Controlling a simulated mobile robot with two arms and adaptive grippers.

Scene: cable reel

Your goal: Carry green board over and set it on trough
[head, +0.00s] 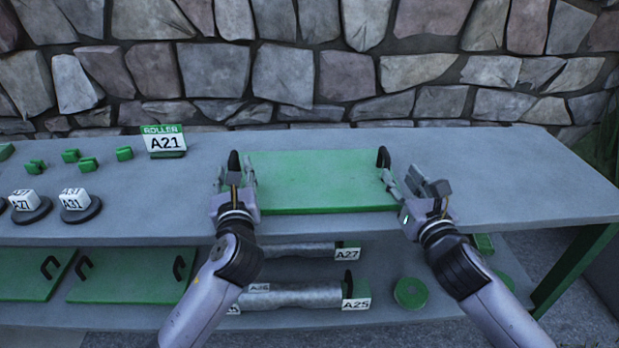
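The green board (318,180) lies flat on the grey upper table, with a black handle at each end. My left gripper (236,180) is at the board's left handle (234,160), its fingers apart on either side of it; contact cannot be made out. My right gripper (414,184) is open, just right of the board's right end. One finger is close to the right handle (383,157). I cannot pick out a trough with certainty.
A roller sign A21 (165,142), small green blocks (88,164) and tagged black discs (80,208) stand at the left. The table (500,180) is clear at the right. The lower shelf holds green boards (130,278) and grey cylindrical pieces (292,295). A stone wall is behind.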

